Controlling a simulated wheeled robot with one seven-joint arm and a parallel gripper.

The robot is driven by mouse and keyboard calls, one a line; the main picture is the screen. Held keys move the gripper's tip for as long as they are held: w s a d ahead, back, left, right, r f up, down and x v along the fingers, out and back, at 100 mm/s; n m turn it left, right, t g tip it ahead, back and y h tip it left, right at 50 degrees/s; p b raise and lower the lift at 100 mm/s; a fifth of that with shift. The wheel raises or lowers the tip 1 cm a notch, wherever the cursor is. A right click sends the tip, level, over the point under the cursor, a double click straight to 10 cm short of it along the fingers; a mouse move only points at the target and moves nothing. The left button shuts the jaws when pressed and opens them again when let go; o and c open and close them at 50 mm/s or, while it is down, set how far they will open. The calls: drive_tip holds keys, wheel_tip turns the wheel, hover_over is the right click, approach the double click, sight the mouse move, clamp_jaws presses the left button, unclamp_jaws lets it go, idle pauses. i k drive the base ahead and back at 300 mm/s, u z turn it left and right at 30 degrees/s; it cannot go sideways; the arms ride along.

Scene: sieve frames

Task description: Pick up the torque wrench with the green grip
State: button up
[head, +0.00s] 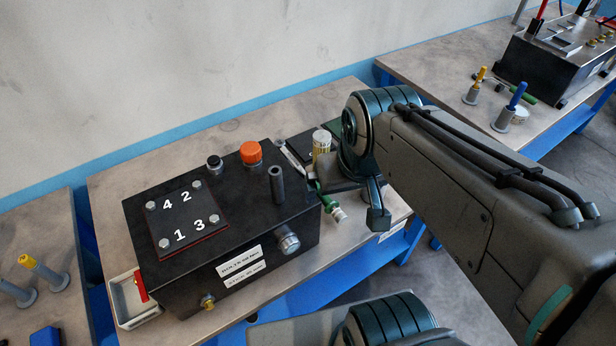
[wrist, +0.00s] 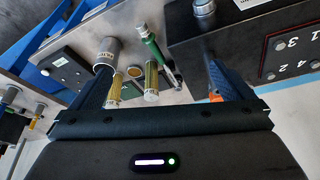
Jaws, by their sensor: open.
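The torque wrench with the green grip (head: 325,200) lies on the middle workbench, just right of the black box, partly hidden by my gripper in the head view. In the wrist view its green grip (wrist: 152,44) and silver shaft run between my two fingers, beyond their tips. My gripper (head: 348,203) is open and above the bench there. The wrist view shows its fingers (wrist: 160,82) spread wide, with nothing clearly held between them. Whether a finger touches the wrench cannot be told.
The black box (head: 160,272) with a numbered plate (head: 186,218), an orange knob (head: 251,153) and a dark upright post (head: 277,185) stands close left. A yellow-white cylinder (head: 321,141) stands behind the wrench. A grey cylinder (wrist: 106,50) stands near one finger. A white tray (head: 128,305) is front left.

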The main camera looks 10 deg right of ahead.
sight(330, 205)
drive_tip(key=k, duration=1.25)
drive_tip(key=z, duration=0.8)
drive_tip(key=i, duration=1.25)
drive_tip(key=u, duration=0.75)
drive_tip(key=i, duration=0.55)
drive_tip(key=u, duration=0.7)
